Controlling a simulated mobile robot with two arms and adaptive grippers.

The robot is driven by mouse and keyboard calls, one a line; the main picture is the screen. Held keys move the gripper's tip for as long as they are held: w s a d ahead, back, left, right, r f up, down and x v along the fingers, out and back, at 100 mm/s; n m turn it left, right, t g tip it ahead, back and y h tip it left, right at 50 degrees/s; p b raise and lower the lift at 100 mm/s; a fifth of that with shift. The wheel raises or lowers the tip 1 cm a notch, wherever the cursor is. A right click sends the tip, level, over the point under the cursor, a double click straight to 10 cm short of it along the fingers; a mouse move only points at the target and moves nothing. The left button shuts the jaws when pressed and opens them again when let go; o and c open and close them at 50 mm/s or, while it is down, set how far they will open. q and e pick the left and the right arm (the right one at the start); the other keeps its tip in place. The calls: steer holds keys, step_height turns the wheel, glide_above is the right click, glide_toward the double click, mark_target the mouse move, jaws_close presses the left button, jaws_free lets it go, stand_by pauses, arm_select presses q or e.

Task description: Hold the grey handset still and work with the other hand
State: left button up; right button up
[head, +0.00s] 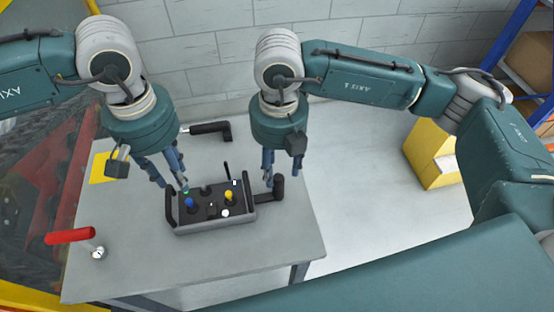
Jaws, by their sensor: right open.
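The grey handset (215,222) lies on the table, with a black top panel, a blue stick (189,203), a yellow stick (229,196), a white knob (225,213) and a black side handle at each end. My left gripper (174,186) is at the handset's far left corner, its fingers apart near the top of the left handle (170,208). Whether they touch it is unclear. My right gripper (268,184) points down just beyond the right end of the handset, open and seen nearly edge-on, apart from the right handle (248,190).
A black-handled tool (270,195) lies right of the handset, below my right gripper. Another (210,128) lies at the table's back. A yellow sheet (103,168) lies left. The front table (200,265) is clear.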

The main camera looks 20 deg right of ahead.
mark_target(278, 187)
step_height(278, 187, down, 9)
steer(key=shift+f, duration=0.1)
stand_by(0.3)
